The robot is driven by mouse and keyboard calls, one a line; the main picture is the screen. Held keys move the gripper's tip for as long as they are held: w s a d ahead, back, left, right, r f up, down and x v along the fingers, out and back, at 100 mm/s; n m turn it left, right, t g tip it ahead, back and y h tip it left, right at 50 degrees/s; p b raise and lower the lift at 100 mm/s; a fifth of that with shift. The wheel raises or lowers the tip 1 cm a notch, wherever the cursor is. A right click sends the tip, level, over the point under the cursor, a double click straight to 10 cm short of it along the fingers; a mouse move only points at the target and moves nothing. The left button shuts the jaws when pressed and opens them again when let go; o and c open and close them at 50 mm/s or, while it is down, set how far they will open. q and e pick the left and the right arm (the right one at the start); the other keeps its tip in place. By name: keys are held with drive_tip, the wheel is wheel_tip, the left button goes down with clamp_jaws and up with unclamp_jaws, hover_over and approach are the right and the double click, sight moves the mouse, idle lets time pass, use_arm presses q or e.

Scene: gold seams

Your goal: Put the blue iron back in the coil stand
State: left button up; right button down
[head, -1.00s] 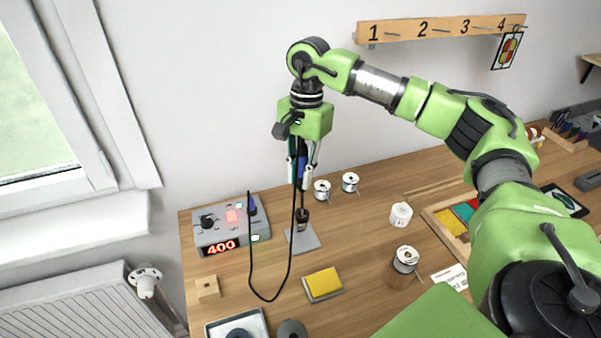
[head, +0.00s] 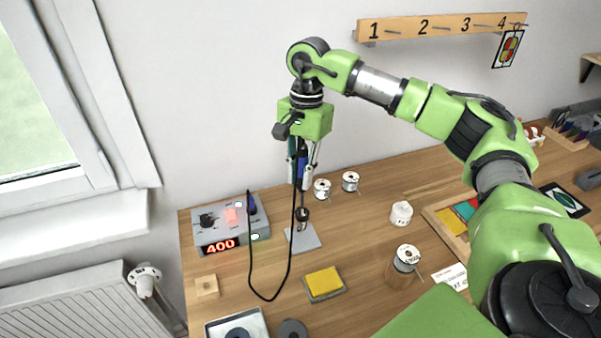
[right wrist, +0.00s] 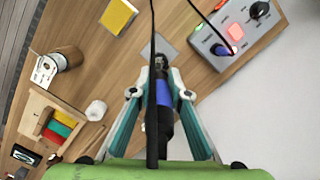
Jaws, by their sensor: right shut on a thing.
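My right gripper (head: 302,163) points down above the back of the bench and is shut on the blue iron (head: 302,168), which hangs tip down. In the right wrist view the iron (right wrist: 165,102) shows between the fingers, its black cable running across the picture. The coil stand (head: 303,236) stands on a grey plate directly below the gripper. The iron's lower end is at the coil in the head view; how deep it sits inside I cannot tell. My left gripper is not in view.
A grey station (head: 232,226) reading 400 stands left of the stand, with the cable looping down in front. A yellow sponge (head: 323,282) lies in front. Wire spools (head: 350,181) stand behind right, near the wall.

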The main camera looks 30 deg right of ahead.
sight(300, 186)
drive_tip(key=shift+f+b, duration=1.2)
drive_tip(key=shift+f, duration=0.35)
idle(0.6)
drive_tip(key=shift+f, duration=0.35)
drive_tip(key=shift+f+b, duration=2.45)
drive_tip(key=shift+f, duration=0.35)
idle(0.4)
drive_tip(key=c, duration=1.4)
unclamp_jaws()
drive_tip(key=shift+o, duration=0.2)
drive_tip(key=shift+r+p, duration=2.3)
drive_tip(key=shift+r, duration=1.25)
